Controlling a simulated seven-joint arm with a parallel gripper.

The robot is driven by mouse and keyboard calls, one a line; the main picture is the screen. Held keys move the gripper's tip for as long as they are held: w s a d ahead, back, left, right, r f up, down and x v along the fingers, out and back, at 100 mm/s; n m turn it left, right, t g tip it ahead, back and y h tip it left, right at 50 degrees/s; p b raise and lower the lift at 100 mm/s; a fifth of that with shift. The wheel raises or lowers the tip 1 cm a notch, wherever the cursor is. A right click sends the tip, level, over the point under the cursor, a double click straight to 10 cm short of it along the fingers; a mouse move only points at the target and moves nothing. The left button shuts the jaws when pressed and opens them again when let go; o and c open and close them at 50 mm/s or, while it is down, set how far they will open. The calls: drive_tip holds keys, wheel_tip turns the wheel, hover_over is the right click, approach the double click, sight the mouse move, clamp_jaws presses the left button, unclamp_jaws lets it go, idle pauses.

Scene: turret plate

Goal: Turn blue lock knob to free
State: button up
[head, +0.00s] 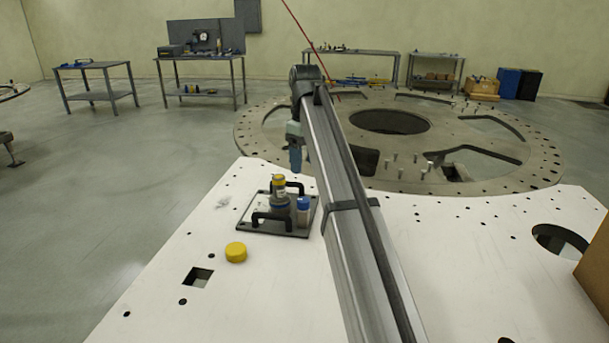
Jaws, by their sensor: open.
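A dark square plate (255,228) with two black handles lies on the white deck, left of my arm. On it stands a grey cylinder with a yellow top (278,181) and a blue band (280,199). Beside it, to the right, is a small pale cylinder with a blue cap (303,202). I cannot tell for certain which blue part is the lock knob, nor read its setting. My gripper (295,165) has bluish fingers, points down above and beyond the plate, and is open. It appears apart from the fixture; nothing shows between its fingers.
A loose yellow cap (236,252) lies on the white deck (170,290), nearer than the plate. A square hole (198,278) is left of it. A large slotted ring (480,175) lies behind. A brown box (596,262) stands at the right edge. The deck's left front is mostly clear.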

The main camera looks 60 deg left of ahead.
drive_tip(key=shift+r, duration=1.1)
drive_tip(key=shift+w, duration=0.1)
